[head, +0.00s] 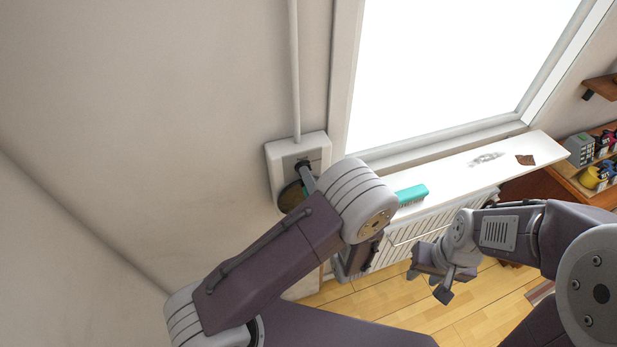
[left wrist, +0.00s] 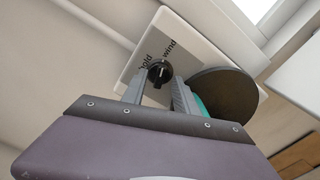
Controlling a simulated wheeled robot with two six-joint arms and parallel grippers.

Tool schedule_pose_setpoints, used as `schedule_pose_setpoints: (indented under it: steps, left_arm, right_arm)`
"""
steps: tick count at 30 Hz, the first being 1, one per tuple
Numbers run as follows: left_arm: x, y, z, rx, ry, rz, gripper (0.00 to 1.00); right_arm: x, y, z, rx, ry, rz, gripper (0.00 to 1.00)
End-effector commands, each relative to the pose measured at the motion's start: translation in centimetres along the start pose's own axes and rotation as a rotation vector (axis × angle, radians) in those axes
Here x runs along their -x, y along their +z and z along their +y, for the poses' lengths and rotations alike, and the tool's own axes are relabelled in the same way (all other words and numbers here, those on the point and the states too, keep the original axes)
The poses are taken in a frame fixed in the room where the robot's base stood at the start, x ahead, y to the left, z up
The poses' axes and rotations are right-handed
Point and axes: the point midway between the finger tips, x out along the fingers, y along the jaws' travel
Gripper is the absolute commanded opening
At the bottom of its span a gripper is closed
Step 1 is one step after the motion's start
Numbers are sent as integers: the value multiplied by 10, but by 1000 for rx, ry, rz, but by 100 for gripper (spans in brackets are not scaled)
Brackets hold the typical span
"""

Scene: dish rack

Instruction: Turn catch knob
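The black catch knob (left wrist: 159,72) sits on a pale wall plate (left wrist: 190,38) lettered "hold" and "wind". In the head view the plate (head: 277,160) is on the wall left of the window. My left gripper (left wrist: 160,84) is open, with one finger on each side of the knob; I cannot tell whether either touches it. In the head view my left gripper (head: 305,172) reaches the plate, and its fingers and my arm hide most of the knob. My right gripper (head: 432,280) is open and empty, low in front of the radiator.
A dark round disc (left wrist: 225,95) is close beside the right finger; it shows brown in the head view (head: 291,196). A teal block (head: 411,194) lies at the near end of the white windowsill (head: 450,170). A white radiator (head: 420,225) is below. A shelf with small items (head: 594,170) stands right.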

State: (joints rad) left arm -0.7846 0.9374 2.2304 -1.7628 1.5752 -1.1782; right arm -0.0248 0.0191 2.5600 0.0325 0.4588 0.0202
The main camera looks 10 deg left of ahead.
Motion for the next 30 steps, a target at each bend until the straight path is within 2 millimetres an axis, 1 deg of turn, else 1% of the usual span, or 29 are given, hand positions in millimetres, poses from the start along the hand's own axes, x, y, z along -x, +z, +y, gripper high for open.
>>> schedule_pose_setpoints:
  steps: [6, 16, 30]
  left_arm:
    - [8, 0, 0, -1, 0, -1, 35]
    - [11, 0, 0, 0, 0, -2, 35]
    - [57, 1, 0, 0, -1, -4, 35]
  right_arm:
    - [2, 0, 0, 0, 0, 0, 36]
    - [2, 0, 0, 0, 0, 0, 36]
    - [8, -1, 0, 0, 0, 0, 36]
